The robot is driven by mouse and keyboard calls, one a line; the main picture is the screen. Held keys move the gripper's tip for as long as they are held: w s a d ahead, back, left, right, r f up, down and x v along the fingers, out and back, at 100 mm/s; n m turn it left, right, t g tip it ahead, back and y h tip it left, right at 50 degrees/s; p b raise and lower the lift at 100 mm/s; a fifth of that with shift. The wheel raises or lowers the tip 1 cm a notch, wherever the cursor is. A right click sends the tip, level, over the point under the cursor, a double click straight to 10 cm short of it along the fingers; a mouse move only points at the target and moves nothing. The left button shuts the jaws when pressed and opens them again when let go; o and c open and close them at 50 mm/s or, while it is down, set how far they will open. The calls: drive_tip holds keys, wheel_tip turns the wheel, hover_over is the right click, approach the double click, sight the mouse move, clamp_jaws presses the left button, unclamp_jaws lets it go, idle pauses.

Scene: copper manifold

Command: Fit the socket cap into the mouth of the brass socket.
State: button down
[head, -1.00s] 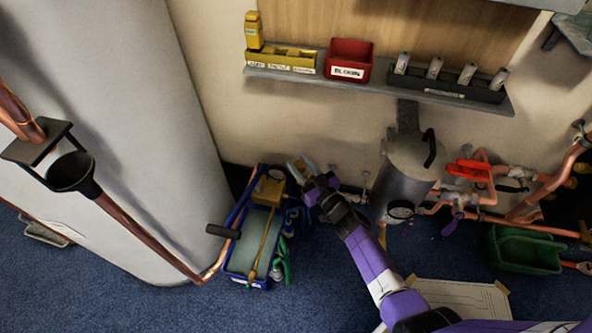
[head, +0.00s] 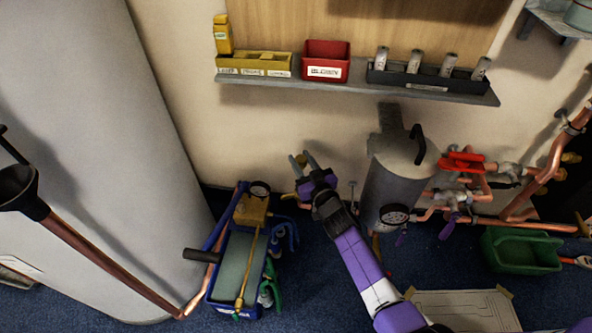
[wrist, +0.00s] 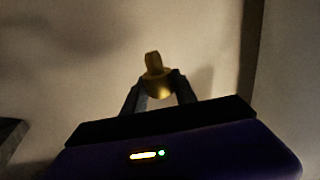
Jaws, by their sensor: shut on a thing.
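My gripper (head: 304,163) is in front of the cream wall, left of the grey tank. In the wrist view, its two dark fingers (wrist: 159,91) are shut on a small brass-coloured piece (wrist: 155,72), which looks like the socket cap. The piece has a rounded lower body and a narrower tab pointing up. It is held clear, with only the plain wall behind it. I cannot make out the brass socket with certainty in either view.
A grey tank (head: 388,190) with a gauge stands close right of my gripper. A blue-framed trolley (head: 212,290) is lower left. A shelf (head: 300,84) with bins is above. Copper pipes with a red-handled valve (head: 462,161) and a green bin (head: 520,252) are at right.

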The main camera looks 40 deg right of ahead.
wheel_tip(320, 180, down, 9)
drive_tip(key=b, duration=0.7)
drive_tip(key=shift+f, duration=0.2)
drive_tip(key=shift+a, duration=0.1)
